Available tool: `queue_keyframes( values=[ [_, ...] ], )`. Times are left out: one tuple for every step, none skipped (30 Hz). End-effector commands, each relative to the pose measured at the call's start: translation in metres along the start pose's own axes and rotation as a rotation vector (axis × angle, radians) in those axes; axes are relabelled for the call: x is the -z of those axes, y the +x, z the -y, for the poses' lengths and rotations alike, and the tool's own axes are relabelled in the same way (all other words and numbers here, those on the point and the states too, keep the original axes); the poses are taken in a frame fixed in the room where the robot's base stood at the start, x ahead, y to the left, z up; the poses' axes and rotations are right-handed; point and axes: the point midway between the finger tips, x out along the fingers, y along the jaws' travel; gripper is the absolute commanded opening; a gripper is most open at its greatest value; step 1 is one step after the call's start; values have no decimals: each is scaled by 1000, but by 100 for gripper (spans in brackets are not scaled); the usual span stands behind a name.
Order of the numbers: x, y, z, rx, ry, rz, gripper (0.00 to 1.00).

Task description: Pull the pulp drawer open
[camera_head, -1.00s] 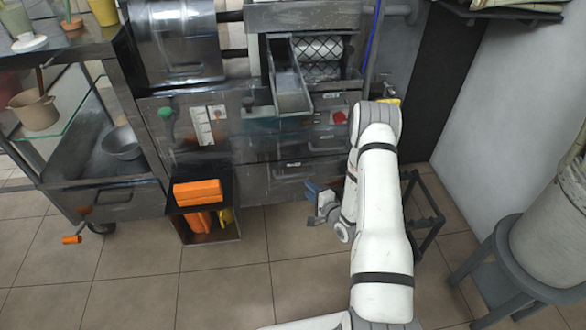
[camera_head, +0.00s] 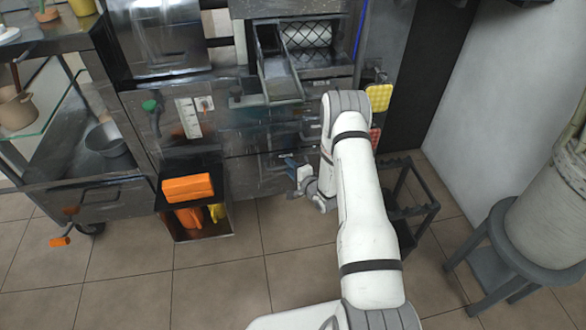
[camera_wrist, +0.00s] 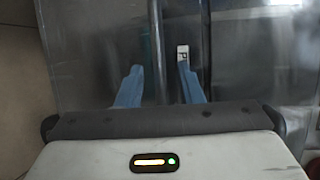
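The pulp drawer (camera_head: 256,174) is taken to be the low metal front on the press. It looks shut in the head view, though my arm hides its right part. In the wrist view its metal front (camera_wrist: 98,60) fills the picture, with a small white label (camera_wrist: 183,53) that seems to start with P. A bar handle (camera_wrist: 158,45) runs up the picture between my blue fingers. My gripper (camera_head: 297,170) is at the drawer front in the head view. In the wrist view my gripper (camera_wrist: 160,68) is open, one finger each side of the bar, with gaps; contact is not visible.
An open-fronted box (camera_head: 203,233) with orange items stands left of the drawer. A dark rack (camera_head: 412,205) is right of my arm, and a grey stool (camera_head: 490,262) is further right. The tiled floor (camera_head: 220,285) before the drawer is clear.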

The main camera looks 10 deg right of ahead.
Motion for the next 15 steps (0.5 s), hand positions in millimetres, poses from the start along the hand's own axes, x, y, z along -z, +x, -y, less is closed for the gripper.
queue_keyframes(
  values=[
    [0,0,0,0,0,1,32],
    [0,0,0,0,0,1,29],
    [0,0,0,0,0,1,26],
    [0,0,0,0,0,1,24],
    [-1,0,0,0,0,1,21],
    [-1,0,0,0,0,1,18],
    [-1,0,0,0,0,1,15],
    [-1,0,0,0,0,1,13],
    [-1,0,0,0,0,1,10],
    [-1,0,0,0,0,1,7],
    [-1,0,0,0,0,1,5],
    [-1,0,0,0,0,1,1],
    [-1,0,0,0,0,1,0],
    [-1,0,0,0,0,1,0],
    [-1,0,0,0,0,1,0]
  ],
)
